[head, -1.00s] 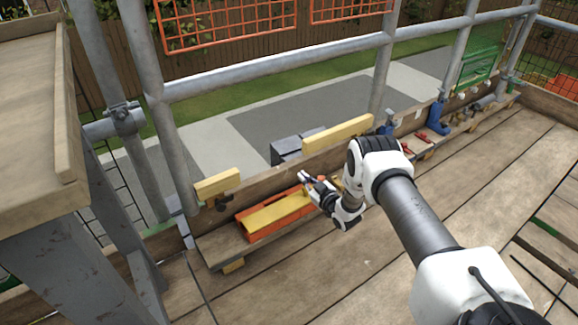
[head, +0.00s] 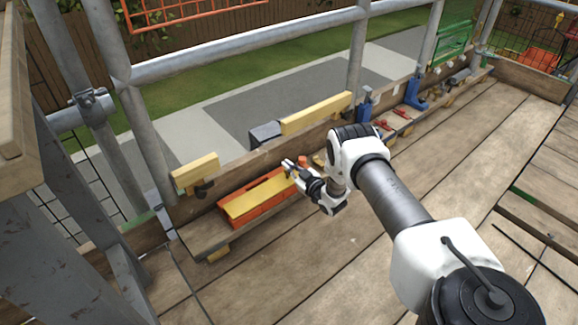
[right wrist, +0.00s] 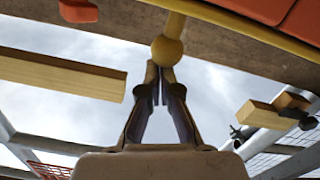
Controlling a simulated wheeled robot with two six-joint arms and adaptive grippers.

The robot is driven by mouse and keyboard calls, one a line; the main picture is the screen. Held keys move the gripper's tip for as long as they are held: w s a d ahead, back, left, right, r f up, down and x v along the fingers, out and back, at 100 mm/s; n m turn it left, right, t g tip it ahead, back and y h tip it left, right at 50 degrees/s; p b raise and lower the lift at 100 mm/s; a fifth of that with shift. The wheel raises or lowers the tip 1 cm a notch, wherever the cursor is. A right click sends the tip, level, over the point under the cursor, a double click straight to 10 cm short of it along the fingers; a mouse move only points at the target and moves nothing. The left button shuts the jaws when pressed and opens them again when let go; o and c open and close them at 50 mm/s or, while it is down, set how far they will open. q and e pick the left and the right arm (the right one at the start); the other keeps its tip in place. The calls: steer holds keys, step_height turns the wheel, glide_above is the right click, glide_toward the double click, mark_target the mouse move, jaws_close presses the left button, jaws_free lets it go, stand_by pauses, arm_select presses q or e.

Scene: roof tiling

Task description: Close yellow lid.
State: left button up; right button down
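An orange box (head: 262,222) with a yellow lid (head: 254,199) sits on the low plank shelf by the rail. The yellow panel lies over the box with orange showing along its front and back; how far it is shut I cannot tell. My right gripper (head: 287,165) is at the box's right end. In the right wrist view its two fingers (right wrist: 160,80) are nearly together, with nothing visible between them. A yellow rod with a round knob (right wrist: 168,50) is right at the fingertips; contact is unclear. My left gripper is out of view.
Yellow wooden blocks (head: 195,172) and (head: 316,113) stand along the toe board behind the box. Blue clamps (head: 414,95) and red tools (head: 402,113) are farther right on the shelf. Metal scaffold rails (head: 250,50) run above. The deck (head: 330,270) in front is largely clear.

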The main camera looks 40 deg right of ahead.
steer(key=r+p, duration=0.1)
steer(key=w+r+p, duration=0.1)
steer(key=r, duration=0.1)
steer(key=r+p, duration=0.1)
steer(key=shift+w+a+r, duration=0.15)
steer(key=shift+w, duration=0.15)
steer(key=s+p, duration=0.4)
steer(key=s, duration=0.6)
steer(key=shift+p, duration=0.3)
steer(key=shift+s+d, duration=0.1)
steer(key=shift+d, duration=0.1)
